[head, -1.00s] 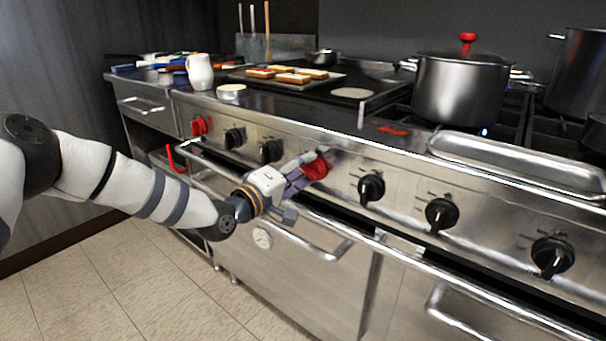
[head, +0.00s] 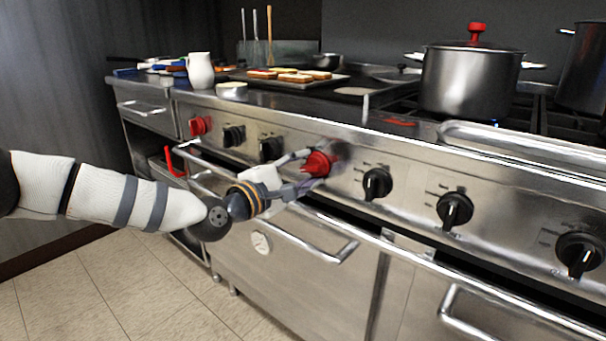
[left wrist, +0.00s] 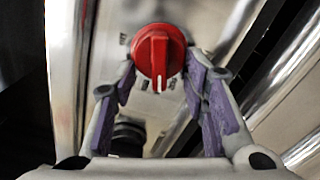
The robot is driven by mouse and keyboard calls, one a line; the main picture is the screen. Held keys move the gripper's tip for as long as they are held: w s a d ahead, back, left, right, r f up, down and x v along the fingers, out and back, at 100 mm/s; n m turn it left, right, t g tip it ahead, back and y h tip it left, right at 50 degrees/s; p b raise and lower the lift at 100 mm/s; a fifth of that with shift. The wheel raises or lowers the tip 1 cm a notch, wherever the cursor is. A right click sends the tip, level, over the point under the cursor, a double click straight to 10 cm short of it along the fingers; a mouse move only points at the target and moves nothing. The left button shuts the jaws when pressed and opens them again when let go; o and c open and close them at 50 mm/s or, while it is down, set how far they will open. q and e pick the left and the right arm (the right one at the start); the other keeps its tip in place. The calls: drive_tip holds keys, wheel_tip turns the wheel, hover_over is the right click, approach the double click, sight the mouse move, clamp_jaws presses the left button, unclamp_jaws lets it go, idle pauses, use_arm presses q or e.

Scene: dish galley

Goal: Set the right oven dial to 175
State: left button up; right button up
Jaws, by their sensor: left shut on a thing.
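The right red oven dial (head: 318,162) sits on the steel front panel, and it also shows in the left wrist view (left wrist: 158,56). My left gripper (head: 309,168) is at this dial, its two fingers on either side of the dial and shut on it. In the left wrist view the fingers (left wrist: 160,76) flank the dial's lower half. My right gripper is not in view.
Another red dial (head: 200,126) is at the panel's left end. Several black knobs, one of them just right of the gripper (head: 377,183), line the panel. An oven door handle (head: 318,247) juts out below. A large pot (head: 470,82) stands on the stove above.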

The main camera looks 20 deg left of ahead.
use_arm(q)
drive_tip(key=shift+r, duration=0.15)
idle(0.4)
drive_tip(key=o, duration=1.2)
drive_tip(key=shift+d, duration=0.1)
drive_tip(key=v, duration=1.2)
